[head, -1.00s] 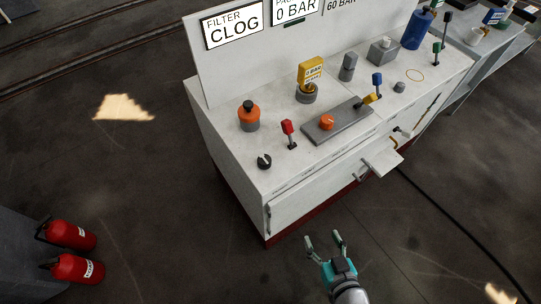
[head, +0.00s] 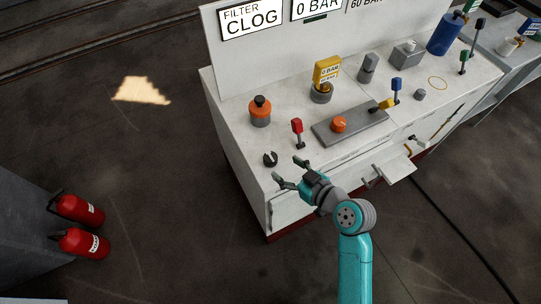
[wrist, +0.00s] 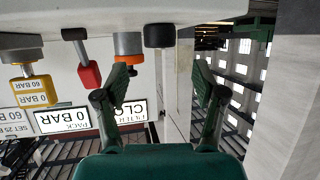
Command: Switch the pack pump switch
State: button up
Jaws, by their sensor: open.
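A small black rotary knob (head: 270,159) sits at the front left corner of the white console top; no label on it is legible. It also shows in the inverted wrist view as a dark cylinder (wrist: 160,35). An orange knob (head: 339,124) sits on a grey plate further right. I cannot tell from markings which one is the pack pump switch. My gripper (head: 288,170) is open and empty, by the console's front left edge, close to the black knob and apart from it. In the wrist view the knob appears beyond and between the open fingers (wrist: 162,82).
A red-handled lever (head: 297,128) stands right of the black knob, with an orange-and-grey cylinder (head: 260,112) behind. A yellow gauge (head: 326,72) and blue-handled lever (head: 396,86) are further off. Signs read FILTER CLOG (head: 250,22) and 0 BAR. Two fire extinguishers (head: 80,210) stand left; floor between is clear.

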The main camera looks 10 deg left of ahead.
aim_at(272, 159)
jog(key=x, duration=0.8)
jog(key=shift+w+a+f, duration=0.1)
jog(key=shift+w+a, duration=0.05)
jog(key=shift+w, duration=0.05)
jog(key=c, duration=1.2)
